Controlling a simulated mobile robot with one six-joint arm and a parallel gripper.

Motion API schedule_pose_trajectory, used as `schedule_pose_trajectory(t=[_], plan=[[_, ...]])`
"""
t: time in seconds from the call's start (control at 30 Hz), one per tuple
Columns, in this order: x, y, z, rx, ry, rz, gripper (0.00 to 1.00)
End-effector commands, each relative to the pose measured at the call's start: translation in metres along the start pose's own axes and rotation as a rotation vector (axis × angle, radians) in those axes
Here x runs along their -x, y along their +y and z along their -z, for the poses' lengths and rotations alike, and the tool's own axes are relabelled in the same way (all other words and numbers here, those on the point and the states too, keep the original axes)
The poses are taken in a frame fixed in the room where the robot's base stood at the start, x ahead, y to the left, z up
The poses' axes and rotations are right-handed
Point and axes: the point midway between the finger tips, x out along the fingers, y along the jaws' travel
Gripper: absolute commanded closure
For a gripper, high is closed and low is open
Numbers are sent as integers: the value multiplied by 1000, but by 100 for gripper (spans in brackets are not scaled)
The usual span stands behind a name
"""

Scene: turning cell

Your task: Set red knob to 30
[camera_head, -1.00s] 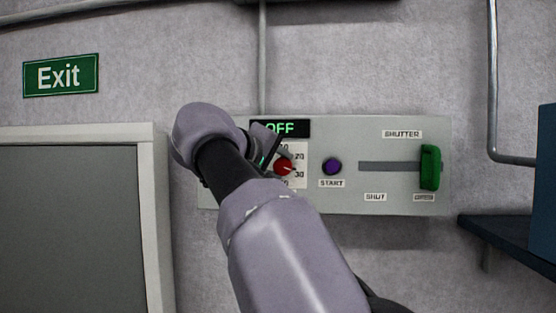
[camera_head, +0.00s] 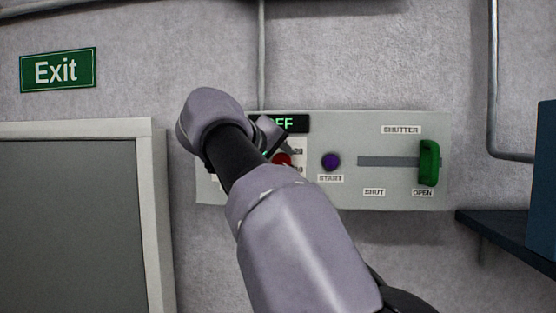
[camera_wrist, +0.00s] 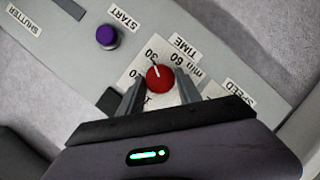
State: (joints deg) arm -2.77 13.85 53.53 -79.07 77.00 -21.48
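The red knob (camera_wrist: 160,79) sits on a white dial plate on the wall panel (camera_head: 365,125). In the wrist view its white pointer mark points up and slightly left, close to the printed 30. The labels TIME, min and 60 show to its right. My gripper (camera_wrist: 160,86) is open, with one finger on each side of the knob; whether either finger touches it I cannot tell. In the head view the knob (camera_head: 283,160) is partly hidden by my gripper (camera_head: 270,142), and my arm covers the panel's left part.
A purple START button (camera_head: 330,162) is right of the knob. Farther right, the green shutter handle (camera_head: 429,163) stands at the OPEN end of its slot. A display (camera_head: 292,124) above the knob is partly covered; FF shows. A dark shelf (camera_head: 505,232) is at right.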

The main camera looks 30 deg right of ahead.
Motion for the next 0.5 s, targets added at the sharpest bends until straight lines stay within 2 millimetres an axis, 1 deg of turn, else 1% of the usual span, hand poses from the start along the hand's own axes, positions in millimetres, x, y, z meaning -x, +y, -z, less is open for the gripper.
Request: schedule_pose_trajectory(t=[0.03,0.07,0.37,0.47,0.5], plan=[[0,0,0,0,0,0,47],[0,0,0,0,0,0,41],[0,0,0,0,0,0,41],[7,0,0,0,0,1,41],[13,-1,0,0,2,2,41]])
